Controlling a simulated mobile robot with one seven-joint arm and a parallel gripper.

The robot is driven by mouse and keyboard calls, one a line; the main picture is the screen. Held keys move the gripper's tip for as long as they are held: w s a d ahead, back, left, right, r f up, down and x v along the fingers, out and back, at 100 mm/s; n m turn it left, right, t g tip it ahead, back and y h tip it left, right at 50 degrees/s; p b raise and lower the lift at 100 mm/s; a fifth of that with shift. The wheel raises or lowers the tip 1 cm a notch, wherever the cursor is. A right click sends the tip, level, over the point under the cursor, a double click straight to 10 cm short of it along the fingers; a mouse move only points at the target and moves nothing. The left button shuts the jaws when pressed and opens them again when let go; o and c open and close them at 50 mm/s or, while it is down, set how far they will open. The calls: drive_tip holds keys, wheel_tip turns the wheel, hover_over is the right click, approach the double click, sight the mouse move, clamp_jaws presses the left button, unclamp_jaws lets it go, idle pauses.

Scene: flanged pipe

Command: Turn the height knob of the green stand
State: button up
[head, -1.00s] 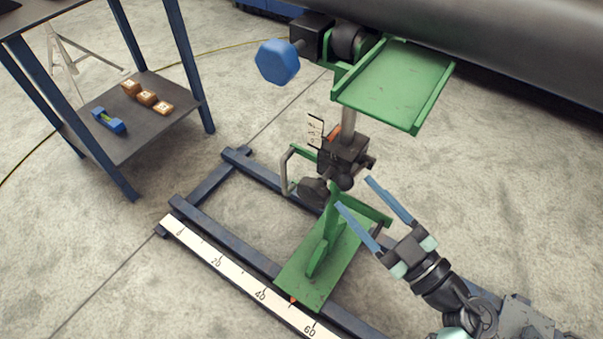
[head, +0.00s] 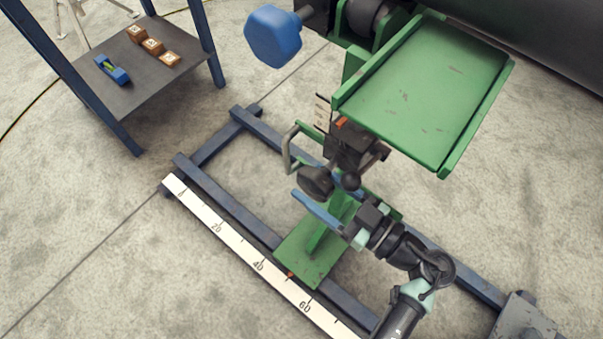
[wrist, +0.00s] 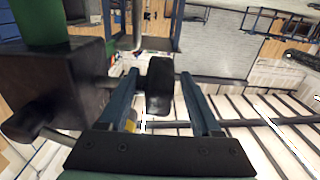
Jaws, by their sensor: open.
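The green stand (head: 418,90) has a flat green top plate and a green foot (head: 308,258) on the blue rail frame. Between them sits a black block (head: 350,147) with a dark knob (head: 316,181) on its side shaft. My gripper (head: 318,186) is open, its two blue fingers reaching in at knob height. In the wrist view the knob (wrist: 159,87) lies between the spread fingers, nearer the right ends of the shaft from the block (wrist: 60,85). I see gaps beside the knob; it is not gripped. The far finger is partly hidden in the head view.
A black ball-ended lever (head: 350,181) sits close to the fingers. A white scale (head: 240,248) runs along the front rail. A blue hexagonal handwheel (head: 273,36) and the large grey pipe (head: 545,35) are above.

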sight(302, 175)
drive_tip(key=shift+b+x, duration=0.35)
drive_tip(key=shift+x, duration=1.45)
clamp_jaws()
